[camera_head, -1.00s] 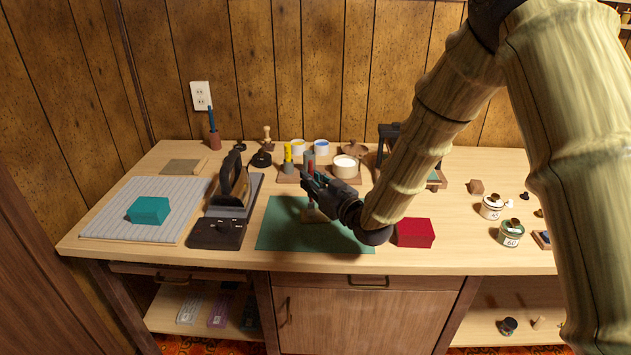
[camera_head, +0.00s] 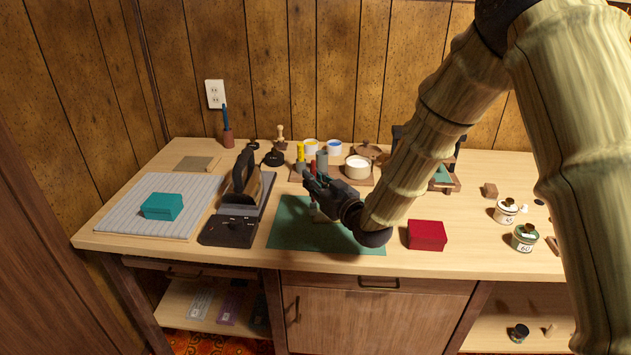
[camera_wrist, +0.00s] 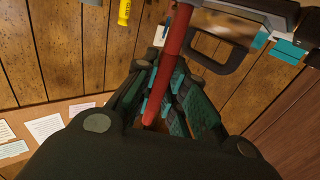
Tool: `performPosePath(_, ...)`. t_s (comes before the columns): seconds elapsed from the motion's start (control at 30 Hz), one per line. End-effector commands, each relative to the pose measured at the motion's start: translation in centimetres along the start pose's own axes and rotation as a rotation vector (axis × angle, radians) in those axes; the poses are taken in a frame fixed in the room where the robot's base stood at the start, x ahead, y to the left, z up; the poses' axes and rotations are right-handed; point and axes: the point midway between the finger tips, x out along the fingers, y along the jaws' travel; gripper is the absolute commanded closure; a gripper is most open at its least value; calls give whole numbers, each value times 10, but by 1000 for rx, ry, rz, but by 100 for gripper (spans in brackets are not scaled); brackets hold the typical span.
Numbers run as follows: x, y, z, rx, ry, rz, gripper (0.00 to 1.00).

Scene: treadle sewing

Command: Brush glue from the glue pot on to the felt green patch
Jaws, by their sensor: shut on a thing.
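My gripper (camera_head: 315,187) is shut on a red-handled tool, which looks like a brush (camera_wrist: 165,75), above the green mat (camera_head: 290,232). The handle runs between the dark fingers in the wrist view, and its lower end points down toward the mat. A small pale piece shows under the gripper, mostly hidden; I cannot tell whether the tool touches it. A cream-filled pot (camera_head: 358,168), which looks like the glue pot, stands behind my gripper to the right. I cannot tell for certain which green piece is the felt patch; a small teal-green piece (camera_head: 441,175) lies right of my forearm.
A black iron (camera_head: 243,180) and teal box (camera_head: 162,206) stand left of the mat. A red box (camera_head: 426,235) is close to its right. Labelled tins (camera_head: 525,238) are at the right.

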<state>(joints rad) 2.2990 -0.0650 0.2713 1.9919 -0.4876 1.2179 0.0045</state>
Motion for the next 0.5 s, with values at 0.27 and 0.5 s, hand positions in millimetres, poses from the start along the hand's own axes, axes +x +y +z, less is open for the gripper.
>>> performPosePath(0.27, 0, 0, 1, 0, 0, 0, 100)
performPosePath(0.5, -2, 3, 1, 0, -1, 0, 100)
